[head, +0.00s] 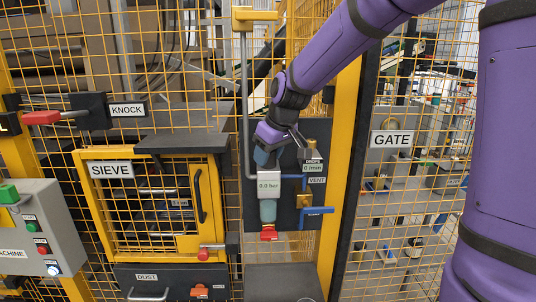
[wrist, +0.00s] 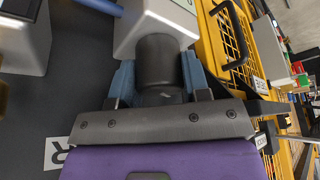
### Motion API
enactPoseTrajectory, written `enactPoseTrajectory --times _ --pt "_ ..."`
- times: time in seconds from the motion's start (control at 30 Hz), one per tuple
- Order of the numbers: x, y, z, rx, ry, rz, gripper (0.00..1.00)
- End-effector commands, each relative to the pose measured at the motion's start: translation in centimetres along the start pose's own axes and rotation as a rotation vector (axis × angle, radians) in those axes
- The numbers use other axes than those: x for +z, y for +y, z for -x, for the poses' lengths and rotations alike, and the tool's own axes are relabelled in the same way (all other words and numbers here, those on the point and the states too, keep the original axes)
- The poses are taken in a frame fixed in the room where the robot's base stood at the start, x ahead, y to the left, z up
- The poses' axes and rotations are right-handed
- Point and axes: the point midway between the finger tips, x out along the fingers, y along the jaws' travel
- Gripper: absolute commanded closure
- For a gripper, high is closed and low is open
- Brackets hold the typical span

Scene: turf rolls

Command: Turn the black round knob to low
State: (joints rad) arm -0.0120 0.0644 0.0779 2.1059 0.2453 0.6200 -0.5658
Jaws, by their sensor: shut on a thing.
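The black round knob (wrist: 160,50) sticks out of a light grey regulator body (wrist: 160,22) in the wrist view. My gripper (wrist: 157,72) has its two blue fingers on either side of the knob and is shut on it. In the head view my gripper (head: 268,152) is at the top of the regulator on the dark panel and hides the knob. The regulator body (head: 270,185) carries a small bar display there, with a blue-green bowl (head: 268,210) below it. No low mark can be made out.
To the right of the regulator are a brass fitting, a VENT label (head: 317,181) and a blue-handled valve (head: 316,211). A red part (head: 268,233) sits below the bowl. The yellow SIEVE door (head: 150,210) is at left, and a yellow post (head: 338,160) stands at right.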

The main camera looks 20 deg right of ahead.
Motion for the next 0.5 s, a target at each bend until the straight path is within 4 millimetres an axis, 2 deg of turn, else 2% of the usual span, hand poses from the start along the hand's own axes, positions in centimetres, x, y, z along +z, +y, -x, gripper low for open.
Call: enactPoseTrajectory --times 0.2,0.23,0.33,0.5 --pt "-0.02 0.03 0.03 0.001 0.001 0.000 0.80" --pt "-0.02 0.03 0.03 0.001 0.001 0.000 0.55" --pt "-0.01 0.03 0.03 0.001 0.000 0.000 0.32" --pt "-0.01 0.07 0.02 0.002 0.001 -0.001 0.31"
